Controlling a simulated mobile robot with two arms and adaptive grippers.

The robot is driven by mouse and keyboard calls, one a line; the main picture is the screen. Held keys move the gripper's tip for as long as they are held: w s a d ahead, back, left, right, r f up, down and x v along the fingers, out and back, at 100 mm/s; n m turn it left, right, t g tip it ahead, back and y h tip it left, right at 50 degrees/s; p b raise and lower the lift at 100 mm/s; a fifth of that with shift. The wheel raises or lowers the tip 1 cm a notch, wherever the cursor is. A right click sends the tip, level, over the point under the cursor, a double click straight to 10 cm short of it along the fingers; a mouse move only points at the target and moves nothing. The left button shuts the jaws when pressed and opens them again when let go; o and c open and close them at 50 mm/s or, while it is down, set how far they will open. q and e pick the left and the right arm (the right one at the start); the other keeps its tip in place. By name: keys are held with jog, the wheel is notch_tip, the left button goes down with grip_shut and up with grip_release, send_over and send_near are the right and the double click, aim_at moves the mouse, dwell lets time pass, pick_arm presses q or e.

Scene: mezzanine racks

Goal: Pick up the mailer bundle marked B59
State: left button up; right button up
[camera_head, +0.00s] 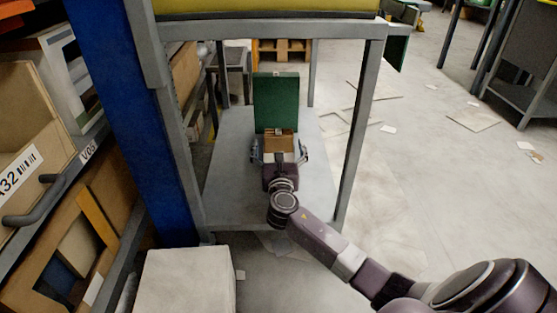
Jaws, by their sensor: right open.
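My right gripper (279,151) reaches in over the lower shelf of a grey metal frame. Its two fingers are spread to the left and right. A brown, cardboard-coloured item (281,141) shows between the fingers, in front of an upright green box or panel (276,98). It may be the mailer bundle, but no B59 mark can be read, and the gripper hides its near part. I cannot tell whether the fingers touch it. My left gripper is out of view.
The grey lower shelf (232,185) has bare room on both sides of the gripper. Posts stand left and right, including the right post (357,125), with a top above. A blue upright (133,120) and bin rack stand left. A pale box (187,283) sits in front.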

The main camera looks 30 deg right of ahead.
jog(key=shift+w+d, duration=0.25)
jog(key=shift+w, duration=0.15)
jog(key=c, duration=1.2)
jog(key=shift+c, duration=0.5)
jog(key=shift+r, duration=0.1)
